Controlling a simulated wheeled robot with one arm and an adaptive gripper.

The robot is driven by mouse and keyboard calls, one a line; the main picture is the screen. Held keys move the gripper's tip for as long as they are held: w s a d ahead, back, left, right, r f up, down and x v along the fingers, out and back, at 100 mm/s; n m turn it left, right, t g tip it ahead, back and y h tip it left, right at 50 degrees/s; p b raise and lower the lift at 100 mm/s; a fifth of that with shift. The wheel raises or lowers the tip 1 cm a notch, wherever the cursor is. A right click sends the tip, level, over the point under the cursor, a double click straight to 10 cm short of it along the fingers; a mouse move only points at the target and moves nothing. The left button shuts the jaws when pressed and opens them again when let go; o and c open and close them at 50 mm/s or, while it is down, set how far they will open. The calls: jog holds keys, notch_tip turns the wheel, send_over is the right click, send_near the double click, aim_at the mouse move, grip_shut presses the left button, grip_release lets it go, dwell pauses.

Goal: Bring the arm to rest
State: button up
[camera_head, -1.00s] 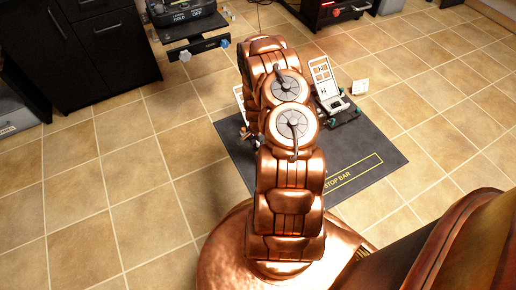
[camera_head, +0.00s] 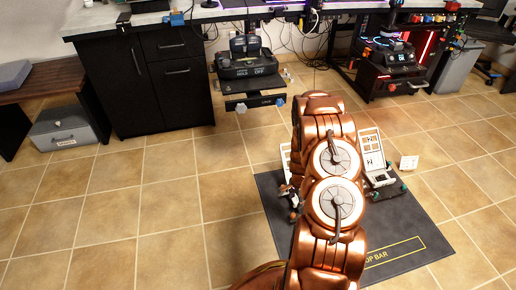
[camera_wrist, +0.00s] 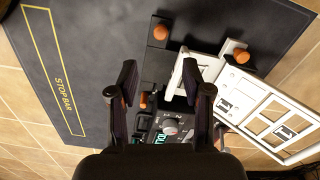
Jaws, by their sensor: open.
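My copper arm stands over the dark floor mat (camera_head: 420,222) in the head view, bent in an upright fold with its round joints facing the camera. In the wrist view my gripper (camera_wrist: 158,84) has its two dark fingers apart, with nothing held between them. Below the fingers are a dark panel with a knob (camera_wrist: 170,128) and a white frame (camera_wrist: 272,114) with cut-out windows. I cannot tell how far the fingers are above the panel. In the head view the arm hides part of the mat.
A white stand (camera_head: 373,160) is on the mat right of my arm, near a small white card (camera_head: 409,162). Behind are a black cabinet (camera_head: 150,80), a low black unit (camera_head: 247,75) and a red-lit machine (camera_head: 390,70). Tiled floor (camera_head: 150,205) at left is clear.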

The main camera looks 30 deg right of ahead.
jog(key=a+r+n+p, duration=0.3)
jog(key=a+r+p, duration=0.3)
jog(key=r, duration=0.9)
jog(key=a+r+n+p, duration=0.3)
jog(key=a+r+p, duration=0.2)
jog(key=r, duration=1.1)
jog(key=a+r+n+p, duration=0.2)
jog(key=a+r+p, duration=0.4)
jog(key=r, duration=0.9)
jog(key=s+a+r+n+g+p, duration=0.1)
jog(key=s+a+r+n+p, duration=0.3)
jog(key=r, duration=0.5)
jog(key=s+a+r+n+p, duration=0.1)
jog(key=s+a+r+p, duration=0.45)
jog(key=r, duration=0.45)
jog(key=s+a+r+n+p, duration=0.3)
jog(key=s+r+p, duration=0.1)
jog(key=s+r, duration=0.2)
jog(key=s+a+r+n+p, duration=0.2)
jog(key=s+r+p, duration=0.2)
jog(key=s+r, duration=0.3)
jog(key=shift+s+a+r+n+g, duration=0.3)
jog(key=shift+s+a+n+g, duration=0.1)
jog(key=shift+s, duration=0.25)
